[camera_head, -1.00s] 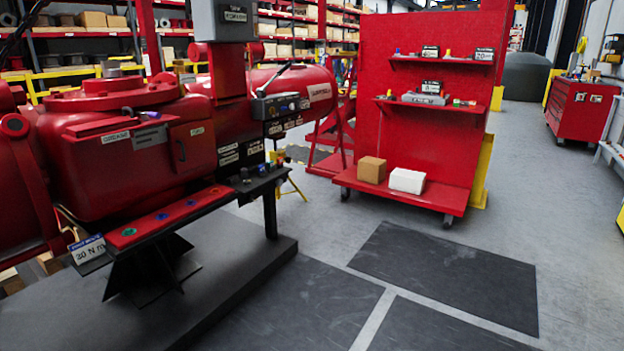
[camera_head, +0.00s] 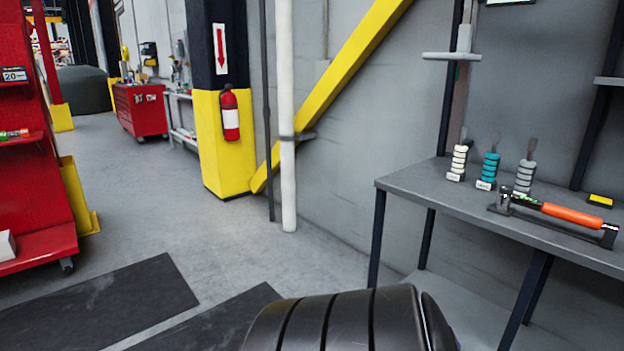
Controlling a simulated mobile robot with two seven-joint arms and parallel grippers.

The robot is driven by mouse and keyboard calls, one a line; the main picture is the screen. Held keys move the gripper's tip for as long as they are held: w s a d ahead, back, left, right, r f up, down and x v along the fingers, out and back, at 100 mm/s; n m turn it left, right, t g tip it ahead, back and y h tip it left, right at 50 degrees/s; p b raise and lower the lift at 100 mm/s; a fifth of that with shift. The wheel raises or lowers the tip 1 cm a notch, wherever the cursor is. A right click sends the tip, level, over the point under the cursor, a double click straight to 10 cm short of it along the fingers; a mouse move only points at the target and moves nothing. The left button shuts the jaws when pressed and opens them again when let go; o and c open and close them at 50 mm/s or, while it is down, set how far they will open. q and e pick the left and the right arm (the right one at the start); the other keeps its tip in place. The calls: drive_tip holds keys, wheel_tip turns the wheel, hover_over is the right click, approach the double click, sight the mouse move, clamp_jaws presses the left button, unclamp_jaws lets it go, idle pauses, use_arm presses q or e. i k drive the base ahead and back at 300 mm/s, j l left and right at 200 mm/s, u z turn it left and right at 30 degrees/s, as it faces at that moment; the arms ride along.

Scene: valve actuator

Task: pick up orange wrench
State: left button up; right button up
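The orange wrench (camera_head: 570,215) has an orange handle and a dark metal head. It lies on a small dark rack on the grey workbench (camera_head: 410,185) at the right of the head view. Neither of my grippers is in view. A black ribbed part (camera_head: 345,322) at the bottom middle is probably a piece of my own arm, and no fingers show on it.
White, teal and grey ringed tools (camera_head: 490,170) stand on the bench behind the wrench. A white pipe (camera_head: 287,130) and a yellow diagonal brace (camera_head: 335,85) stand left of the bench. A red cart (camera_head: 35,245) is at far left.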

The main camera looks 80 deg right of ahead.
sight(503, 202)
drive_tip(key=z, duration=3.95)
